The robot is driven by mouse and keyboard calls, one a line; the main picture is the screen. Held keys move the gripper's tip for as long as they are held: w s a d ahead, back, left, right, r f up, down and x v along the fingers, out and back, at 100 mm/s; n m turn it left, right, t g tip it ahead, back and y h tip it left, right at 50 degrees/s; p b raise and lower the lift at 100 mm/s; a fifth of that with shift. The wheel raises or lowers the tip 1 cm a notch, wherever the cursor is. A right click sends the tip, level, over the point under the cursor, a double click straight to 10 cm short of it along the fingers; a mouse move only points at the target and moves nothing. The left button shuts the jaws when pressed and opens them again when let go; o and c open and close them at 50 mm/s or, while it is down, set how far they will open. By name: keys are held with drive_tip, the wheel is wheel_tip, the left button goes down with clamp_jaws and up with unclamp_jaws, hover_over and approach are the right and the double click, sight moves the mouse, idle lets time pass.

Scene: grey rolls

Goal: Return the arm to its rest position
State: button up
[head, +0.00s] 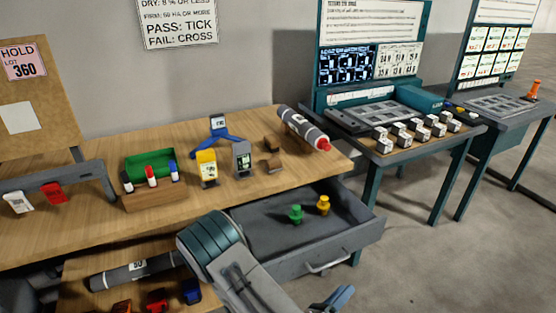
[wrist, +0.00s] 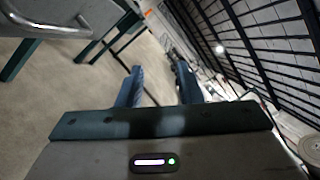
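My arm (head: 215,240) rises from the lower edge of the head view, in front of the open drawer, and bends down to the right. Only a blue tip of my gripper (head: 340,298) shows there, at the bottom edge, below the drawer handle. In the wrist view my gripper (wrist: 158,84) has its two blue fingers apart with nothing between them. Beyond them are bare floor and a dark gridded wall. Much of the arm's lower part is out of view.
The drawer (head: 370,228) stands open with a green and a yellow piece in it. The wooden table (head: 100,235) holds a grey roll (head: 302,128), a green bin and several small items. Another roll (head: 135,270) lies lower left. Floor at right (head: 420,275) is clear.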

drive_tip(key=s+d+r+m+g+y+p, duration=0.1)
drive_tip(key=s+d+r+m+g+y, duration=0.15)
drive_tip(key=s+r+m+g, duration=0.55)
drive_tip(key=s+d+r+m+g+y+p, duration=0.1)
drive_tip(key=d+r+m+g, duration=0.25)
drive_tip(key=m+g, duration=0.85)
drive_tip(key=a+r+m+t+y+p, duration=0.1)
drive_tip(key=a+r+m+t+y, duration=0.2)
drive_tip(key=r+m, duration=0.4)
drive_tip(key=a+r+m+t+y+p, duration=0.1)
drive_tip(key=a+r+m+t+y, duration=0.3)
drive_tip(key=m, duration=0.6)
wheel_tip(320, 180, up, 3)
drive_tip(key=s+t+y, duration=0.1)
drive_tip(key=t+y, duration=0.1)
drive_tip(key=y, duration=0.2)
drive_tip(key=shift+a+m+t, duration=0.2)
drive_tip(key=shift+m+t, duration=0.1)
drive_tip(key=shift+m, duration=0.1)
